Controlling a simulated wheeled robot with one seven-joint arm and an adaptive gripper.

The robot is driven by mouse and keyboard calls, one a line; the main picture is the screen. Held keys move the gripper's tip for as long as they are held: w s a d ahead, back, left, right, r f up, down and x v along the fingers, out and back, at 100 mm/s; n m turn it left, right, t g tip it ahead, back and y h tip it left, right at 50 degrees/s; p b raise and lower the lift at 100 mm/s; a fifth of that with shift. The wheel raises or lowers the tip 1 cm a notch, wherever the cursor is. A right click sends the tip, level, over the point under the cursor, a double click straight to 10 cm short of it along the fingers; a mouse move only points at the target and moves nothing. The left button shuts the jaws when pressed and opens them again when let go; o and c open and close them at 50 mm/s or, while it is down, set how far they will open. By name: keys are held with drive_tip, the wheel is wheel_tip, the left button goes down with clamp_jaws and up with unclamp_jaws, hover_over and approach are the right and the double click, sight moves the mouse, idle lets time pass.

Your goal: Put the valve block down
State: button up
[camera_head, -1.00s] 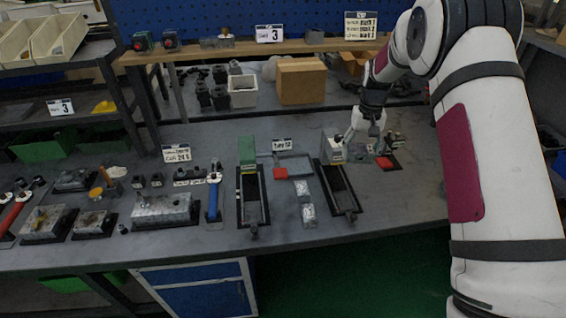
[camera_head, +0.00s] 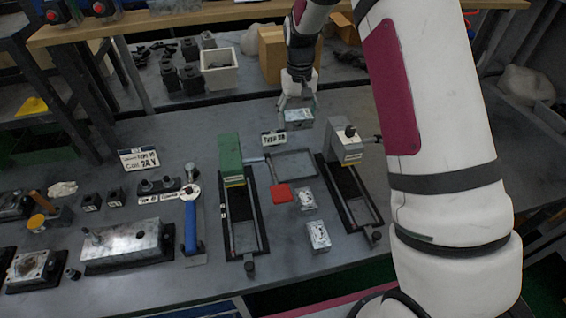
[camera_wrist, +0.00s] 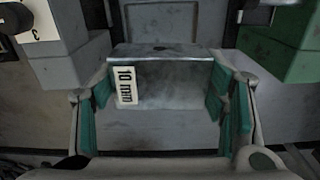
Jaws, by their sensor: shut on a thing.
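My gripper (camera_head: 297,104) is shut on a metal valve block (camera_head: 299,119), holding it behind the rectangular frame tray (camera_head: 316,168) on the bench. In the wrist view the block (camera_wrist: 175,82) sits between the green finger pads of my gripper (camera_wrist: 165,105), with a "10 mm" label on its face. Whether the block touches the bench is hard to tell. Two similar metal blocks lie on the bench, one (camera_head: 305,198) beside a red piece (camera_head: 281,193), the other (camera_head: 318,236) nearer the front.
A green-topped vise (camera_head: 231,160) stands left of the tray and a grey-topped vise (camera_head: 346,140) right of it. A "TYPE 2B" sign (camera_head: 273,138) stands at the tray's back left. A cardboard box (camera_head: 271,55) is behind. A blue-handled tool (camera_head: 190,222) lies left.

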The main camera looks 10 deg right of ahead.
drive_tip(key=m+b, duration=0.1)
drive_tip(key=b, duration=0.3)
hover_over(293, 167)
drive_tip(key=f, duration=0.4)
drive_tip(key=shift+w+f, duration=0.1)
drive_tip(key=shift+w, duration=0.1)
drive_tip(key=f+m+b, duration=0.2)
drive_tip(key=f+m, duration=0.3)
drive_tip(key=f+m+b, duration=0.1)
drive_tip(key=f+m, duration=0.4)
drive_tip(key=m, duration=0.1)
drive_tip(key=f+m+b, duration=0.2)
drive_tip(key=f+m, duration=0.3)
drive_tip(key=shift+s+m+b, duration=0.25)
drive_tip(key=shift+m+b, duration=0.05)
drive_tip(key=shift+b, duration=0.05)
drive_tip(key=shift+f, duration=0.1)
drive_tip(key=o, duration=1.3)
drive_tip(key=shift+f, duration=0.1)
drive_tip(key=shift+o, duration=0.5)
